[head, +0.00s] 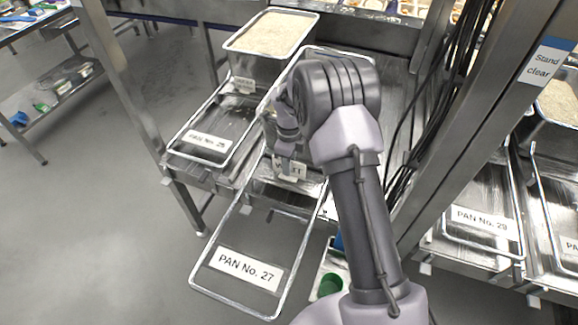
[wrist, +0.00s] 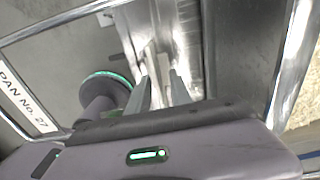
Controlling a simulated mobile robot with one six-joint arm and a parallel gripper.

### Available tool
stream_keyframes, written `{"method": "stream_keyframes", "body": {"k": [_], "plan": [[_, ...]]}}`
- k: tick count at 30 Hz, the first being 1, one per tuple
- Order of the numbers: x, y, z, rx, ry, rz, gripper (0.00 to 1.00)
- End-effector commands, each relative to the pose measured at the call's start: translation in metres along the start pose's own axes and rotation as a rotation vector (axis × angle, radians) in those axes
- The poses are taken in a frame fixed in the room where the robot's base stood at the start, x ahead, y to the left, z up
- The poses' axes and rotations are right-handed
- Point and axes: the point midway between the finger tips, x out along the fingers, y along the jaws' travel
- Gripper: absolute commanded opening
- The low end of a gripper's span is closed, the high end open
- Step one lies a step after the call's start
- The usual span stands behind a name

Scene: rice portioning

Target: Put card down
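My gripper (head: 284,150) is low over the near end of the middle pan station, above the wire frame labelled PAN No. 27 (head: 214,262). A small white card (head: 297,172) with dark letters is at its fingertips in the head view; a finger covers the middle of the lettering. In the wrist view the two grey fingers of my gripper (wrist: 162,88) stand close to either side of a pale strip, which looks like the card (wrist: 158,66) seen nearly edge-on. My gripper seems shut on it. Whether the card touches the metal below is hidden.
A pan of pale rice (head: 270,34) stands back left, with a small card (head: 245,85) at its front. The PAN No. 25 frame (head: 176,150) is left. A steel post (head: 460,120) and dark cables are close on the right.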

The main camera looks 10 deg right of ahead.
Motion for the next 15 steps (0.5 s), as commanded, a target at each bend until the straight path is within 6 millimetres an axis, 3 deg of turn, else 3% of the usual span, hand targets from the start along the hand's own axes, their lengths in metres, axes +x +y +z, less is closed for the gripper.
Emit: {"method": "stream_keyframes", "body": {"k": [1, 6, 13, 15], "plan": [[-0.02, -0.001, 0.0, 0.0, -0.001, -0.002, 0.26], [-0.07, 0.0, 0.0, 0.001, -0.002, -0.002, 0.26], [-0.104, 0.001, 0.0, -0.005, -0.002, -0.001, 0.26], [-0.126, 0.005, -0.002, -0.062, -0.018, -0.016, 0.26]]}}
